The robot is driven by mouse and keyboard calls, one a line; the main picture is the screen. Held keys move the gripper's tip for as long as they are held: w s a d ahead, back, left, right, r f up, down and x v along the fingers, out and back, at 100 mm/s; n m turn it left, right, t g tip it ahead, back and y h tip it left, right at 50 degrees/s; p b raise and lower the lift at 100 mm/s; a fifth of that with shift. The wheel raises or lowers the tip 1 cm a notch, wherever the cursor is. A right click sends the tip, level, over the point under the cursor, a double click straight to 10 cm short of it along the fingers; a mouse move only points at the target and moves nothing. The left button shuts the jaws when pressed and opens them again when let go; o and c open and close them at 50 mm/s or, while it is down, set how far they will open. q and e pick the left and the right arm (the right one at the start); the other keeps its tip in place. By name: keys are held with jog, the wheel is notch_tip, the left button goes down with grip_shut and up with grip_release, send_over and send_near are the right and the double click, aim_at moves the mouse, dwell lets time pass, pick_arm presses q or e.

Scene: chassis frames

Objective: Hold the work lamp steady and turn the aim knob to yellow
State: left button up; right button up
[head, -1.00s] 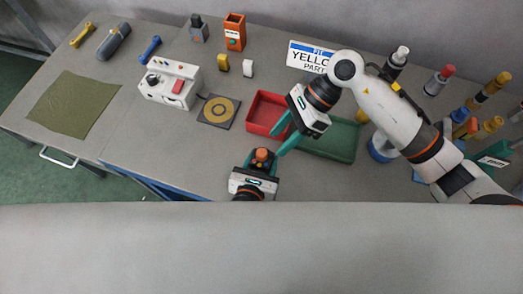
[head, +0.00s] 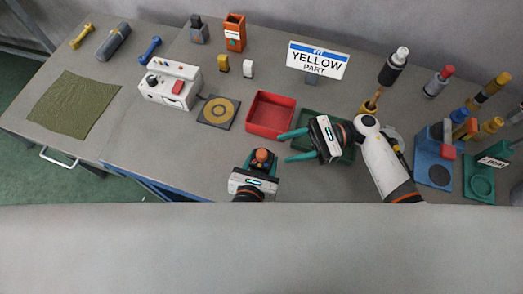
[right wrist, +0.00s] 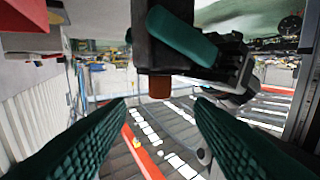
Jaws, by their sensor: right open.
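A small dark unit with an orange knob (head: 262,155) on top, apparently the work lamp (head: 263,166), is at the front middle of the bench. My left gripper (head: 261,162) is around the dark body and looks shut on it. In the right wrist view the dark body (right wrist: 155,50) shows with a teal left finger across it, and the brownish-orange knob (right wrist: 160,87) sticks out. My right gripper (head: 283,148) is open and empty, right of the lamp, its fingers pointing left toward it. In its wrist view the knob is beyond the fingertips (right wrist: 160,102), between them and apart from both.
A red tray (head: 270,132) and a green tray (head: 345,155) lie behind and under my right gripper. A sign (head: 318,60) reads YELLOW PART. A white control box (head: 170,85) and a dark pad (head: 218,123) stand left. Bottles and coloured holders (head: 433,160) crowd the right.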

aim_at(261, 153)
jog(key=x, duration=0.8)
jog(key=shift+d, duration=0.1)
jog(key=shift+c, duration=0.3)
jog(key=c, duration=0.9)
